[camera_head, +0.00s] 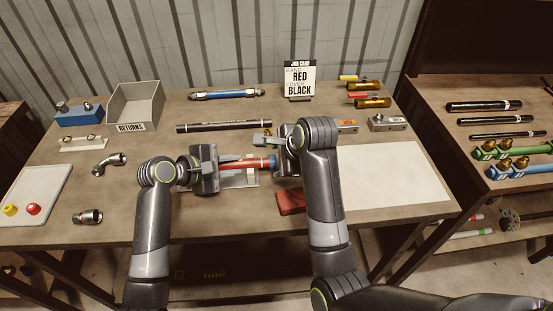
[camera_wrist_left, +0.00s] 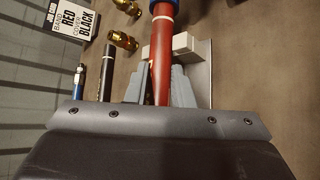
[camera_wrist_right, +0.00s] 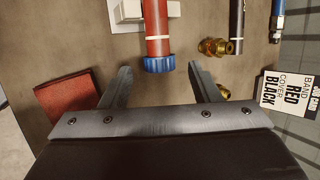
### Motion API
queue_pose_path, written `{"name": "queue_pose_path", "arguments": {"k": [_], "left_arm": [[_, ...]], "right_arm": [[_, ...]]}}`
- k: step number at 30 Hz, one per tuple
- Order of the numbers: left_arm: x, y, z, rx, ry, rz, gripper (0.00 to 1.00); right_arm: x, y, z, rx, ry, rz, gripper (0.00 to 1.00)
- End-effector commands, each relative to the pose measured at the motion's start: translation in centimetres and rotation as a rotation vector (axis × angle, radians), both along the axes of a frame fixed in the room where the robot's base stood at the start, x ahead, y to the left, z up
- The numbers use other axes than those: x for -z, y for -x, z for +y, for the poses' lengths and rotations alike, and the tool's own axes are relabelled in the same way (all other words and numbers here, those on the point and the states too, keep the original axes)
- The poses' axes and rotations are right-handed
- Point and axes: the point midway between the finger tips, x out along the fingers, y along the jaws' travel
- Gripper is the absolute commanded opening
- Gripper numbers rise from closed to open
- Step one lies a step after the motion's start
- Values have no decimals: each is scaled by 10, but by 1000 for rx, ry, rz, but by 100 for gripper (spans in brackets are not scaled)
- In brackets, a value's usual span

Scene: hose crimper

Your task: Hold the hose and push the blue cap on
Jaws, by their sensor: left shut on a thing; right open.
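The red hose (camera_head: 243,165) lies horizontally above the bench. My left gripper (camera_head: 212,168) is shut on it; its fingers flank the hose in the left wrist view (camera_wrist_left: 160,85). The blue cap (camera_head: 272,161) sits at the hose's right end, beyond a pale band on the hose. In the right wrist view the cap (camera_wrist_right: 160,64) faces me. My right gripper (camera_wrist_right: 160,75) is open, its fingertips on either side of the cap with gaps between. In the head view, my right arm partly hides this gripper.
A white block (camera_wrist_right: 127,10) stands beside the hose. Brass fittings (camera_wrist_right: 215,46) and a black hose (camera_head: 224,126) lie behind it. A red pad (camera_head: 291,202) lies in front of my right gripper. The job card (camera_head: 299,78) stands at the back. A white sheet (camera_head: 390,174) leaves clear room at the right.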

Motion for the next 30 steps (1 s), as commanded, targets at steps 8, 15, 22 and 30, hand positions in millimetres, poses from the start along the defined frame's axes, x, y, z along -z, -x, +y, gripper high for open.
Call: {"name": "queue_pose_path", "arguments": {"k": [8,15,22,30], "left_arm": [[0,0,0,0,0,-1,0],[0,0,0,0,0,-1,0],[0,0,0,0,0,-1,0],[0,0,0,0,0,-1,44]], "right_arm": [[-36,19,-12,0,-1,-4,56],[-46,27,-16,-2,0,1,56],[-46,27,-16,-1,0,0,56],[-45,26,-16,-1,-1,0,56]]}}
